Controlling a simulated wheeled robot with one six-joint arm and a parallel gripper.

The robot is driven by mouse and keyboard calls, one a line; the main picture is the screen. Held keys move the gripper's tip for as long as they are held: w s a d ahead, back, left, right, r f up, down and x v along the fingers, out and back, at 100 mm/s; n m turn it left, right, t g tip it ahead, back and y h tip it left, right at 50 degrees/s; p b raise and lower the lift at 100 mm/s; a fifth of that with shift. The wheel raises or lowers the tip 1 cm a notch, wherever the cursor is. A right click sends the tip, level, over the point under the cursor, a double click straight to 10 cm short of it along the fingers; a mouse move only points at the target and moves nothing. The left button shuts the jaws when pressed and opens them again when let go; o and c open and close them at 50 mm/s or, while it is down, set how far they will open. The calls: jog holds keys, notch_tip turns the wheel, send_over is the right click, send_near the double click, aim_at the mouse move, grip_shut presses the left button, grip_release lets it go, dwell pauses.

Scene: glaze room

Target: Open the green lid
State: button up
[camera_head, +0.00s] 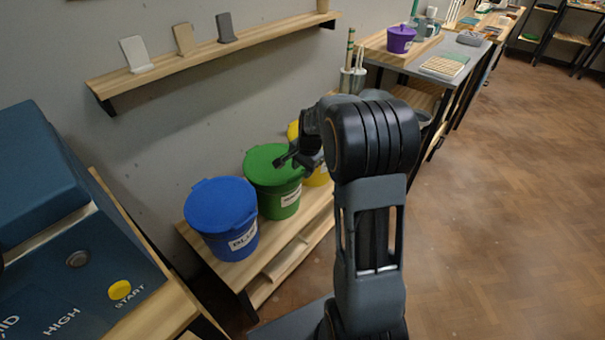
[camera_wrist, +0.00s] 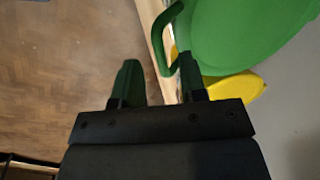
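The green lid (camera_head: 268,160) sits closed on the green bucket (camera_head: 284,198), between the blue and yellow ones on a low wooden bench. In the wrist view the green lid (camera_wrist: 240,30) fills the upper right, with its loop handle (camera_wrist: 160,35) sticking out to the left. My gripper (camera_head: 284,162) is at the right side of the green lid in the head view. In the wrist view my gripper (camera_wrist: 157,62) has its two fingers spread apart. The handle's lower end shows between them, with the right finger close to the lid. I cannot tell whether they touch.
The blue bucket (camera_head: 225,238) stands left of the green one. The yellow lid (camera_head: 293,131) is behind my arm. A wall shelf (camera_head: 200,58) runs above. A blue machine (camera_head: 70,265) is at the left. The wooden floor (camera_head: 500,220) at the right is clear.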

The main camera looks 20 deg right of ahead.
jog(key=shift+w+a+f, duration=0.1)
jog(key=shift+w+f, duration=0.1)
jog(key=shift+f, duration=0.85)
grip_shut()
